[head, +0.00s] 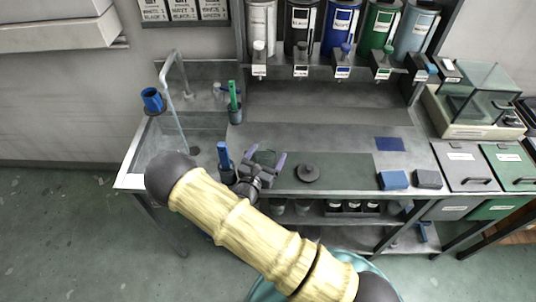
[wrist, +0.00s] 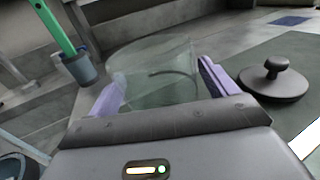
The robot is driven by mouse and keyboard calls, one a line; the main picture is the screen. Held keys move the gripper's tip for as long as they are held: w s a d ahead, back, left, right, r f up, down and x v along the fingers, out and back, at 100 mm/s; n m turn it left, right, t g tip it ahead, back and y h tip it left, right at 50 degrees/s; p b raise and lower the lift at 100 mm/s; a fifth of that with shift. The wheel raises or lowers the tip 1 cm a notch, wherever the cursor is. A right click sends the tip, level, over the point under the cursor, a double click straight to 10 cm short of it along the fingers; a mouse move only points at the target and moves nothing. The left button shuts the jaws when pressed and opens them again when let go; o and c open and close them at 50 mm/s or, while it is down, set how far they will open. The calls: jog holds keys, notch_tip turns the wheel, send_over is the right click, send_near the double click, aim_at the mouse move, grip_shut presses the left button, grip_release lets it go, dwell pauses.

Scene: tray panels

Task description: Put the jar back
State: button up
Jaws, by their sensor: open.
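A clear glass jar (wrist: 150,72) stands in front of my gripper (wrist: 162,88) in the wrist view. My gripper is open, with one lilac finger on each side of the jar; I cannot tell whether either finger touches it. In the head view my gripper (head: 262,160) is over the left part of the dark green mat (head: 345,172), and the jar (head: 265,157) shows only faintly between the fingers. A dark round lid with a knob (head: 307,173) lies on the mat to the right, apart from the jar. It also shows in the wrist view (wrist: 275,84).
A grey cup with a green-handled tool (head: 235,112) stands behind my gripper. A blue-handled tool (head: 224,156) stands close on its left. A sink with a tap (head: 176,90) is at left. Blue and grey blocks (head: 393,180) lie at right. Several dispensers (head: 342,28) hang at the back.

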jog(key=b+v, duration=0.2)
jog(key=v, duration=0.8)
jog(key=shift+s+a, duration=0.2)
jog(key=shift+s, duration=0.05)
jog(key=shift+s+a, duration=0.15)
jog(key=shift+s, duration=0.35)
